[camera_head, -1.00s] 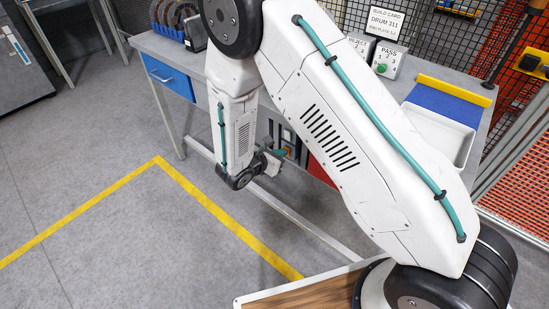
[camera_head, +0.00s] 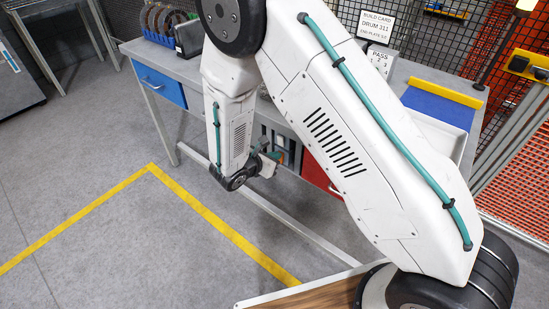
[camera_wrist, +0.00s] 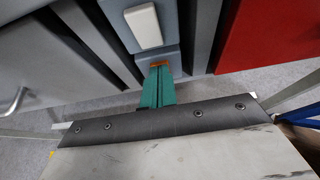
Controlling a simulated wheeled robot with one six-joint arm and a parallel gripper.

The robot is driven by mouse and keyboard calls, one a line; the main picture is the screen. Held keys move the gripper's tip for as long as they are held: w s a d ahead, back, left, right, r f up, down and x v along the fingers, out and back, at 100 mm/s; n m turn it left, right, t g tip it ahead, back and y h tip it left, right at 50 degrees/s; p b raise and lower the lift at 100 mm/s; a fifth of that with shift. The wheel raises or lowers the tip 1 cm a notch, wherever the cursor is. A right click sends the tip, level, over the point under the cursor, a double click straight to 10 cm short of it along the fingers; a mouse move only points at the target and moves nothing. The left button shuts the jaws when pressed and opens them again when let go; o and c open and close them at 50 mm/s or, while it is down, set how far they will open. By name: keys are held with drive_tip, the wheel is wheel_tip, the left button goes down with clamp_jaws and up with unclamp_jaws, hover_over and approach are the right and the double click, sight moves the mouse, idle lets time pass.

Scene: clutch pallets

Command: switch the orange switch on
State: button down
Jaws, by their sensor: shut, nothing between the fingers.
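The orange switch (camera_wrist: 159,63) is on a blue-grey panel under the bench, in the upper middle of the wrist view. Only its top part shows above the fingertips. My gripper (camera_wrist: 158,72) has its teal fingers together, empty, with the tips right at the switch's lower part. I cannot tell whether they touch it or which way the switch is tipped. In the head view my gripper (camera_head: 273,157) is in front of the panel below the bench top, and the switch is too small to make out clearly there.
A white rocker switch (camera_wrist: 143,25) is above the orange one. A red cabinet front (camera_wrist: 272,30) is on the right, and a drawer front with a handle (camera_wrist: 16,101) on the left. The grey bench (camera_head: 130,47) carries a blue rack and a white bin. Open floor lies left.

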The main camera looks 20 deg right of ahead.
drive_tip(key=shift+r, duration=0.35)
drive_tip(key=v, duration=1.3)
drive_tip(key=shift+r, duration=0.55)
drive_tip(key=shift+s, duration=0.1)
